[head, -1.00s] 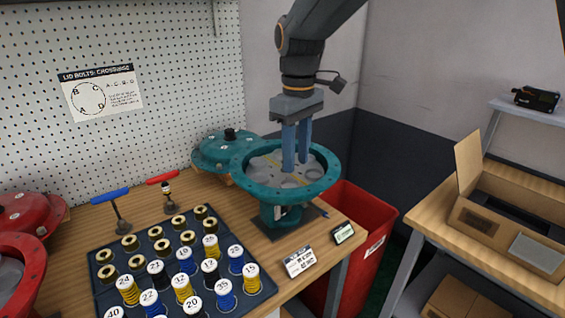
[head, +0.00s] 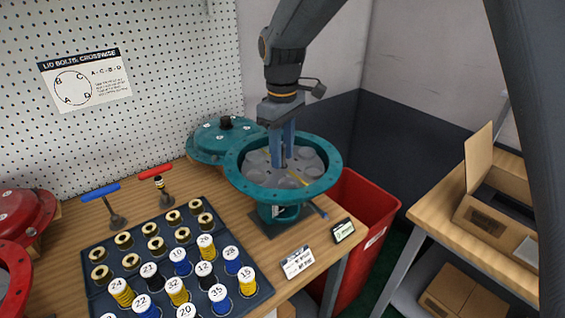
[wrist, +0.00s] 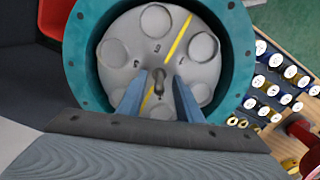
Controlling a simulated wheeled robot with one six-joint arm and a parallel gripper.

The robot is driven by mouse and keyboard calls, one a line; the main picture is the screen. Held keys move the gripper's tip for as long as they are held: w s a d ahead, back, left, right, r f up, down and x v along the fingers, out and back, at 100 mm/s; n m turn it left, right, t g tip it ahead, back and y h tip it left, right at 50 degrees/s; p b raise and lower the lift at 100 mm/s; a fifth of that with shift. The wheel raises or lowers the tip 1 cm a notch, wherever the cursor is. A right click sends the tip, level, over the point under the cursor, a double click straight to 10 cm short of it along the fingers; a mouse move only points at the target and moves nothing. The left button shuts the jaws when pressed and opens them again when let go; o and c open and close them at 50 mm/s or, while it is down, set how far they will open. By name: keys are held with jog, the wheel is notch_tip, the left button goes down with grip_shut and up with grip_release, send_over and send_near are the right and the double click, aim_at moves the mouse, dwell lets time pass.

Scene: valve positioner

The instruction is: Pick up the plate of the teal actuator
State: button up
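The teal actuator (head: 232,178) is an open round housing on a pedestal at the table's right end. Its grey plate (wrist: 180,66) lies inside, with several round recesses, a yellow stripe and a small central stem (wrist: 158,80). The plate also shows in the head view (head: 309,163). My gripper (head: 282,162) points down into the housing. In the wrist view my gripper (wrist: 157,98) is open, with one finger on each side of the stem and gaps between. Whether the fingertips touch the plate cannot be told.
A teal lid (head: 214,146) sits behind the housing. A dark tray (head: 262,290) of numbered springs and brass pieces lies at front left. A blue-handled tool (head: 101,192) and a red-handled tool (head: 156,172) stand behind it. A red bin (head: 373,215) is at right.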

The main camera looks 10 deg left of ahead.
jog(key=shift+f, duration=0.4)
jog(key=shift+d, duration=0.1)
grip_shut()
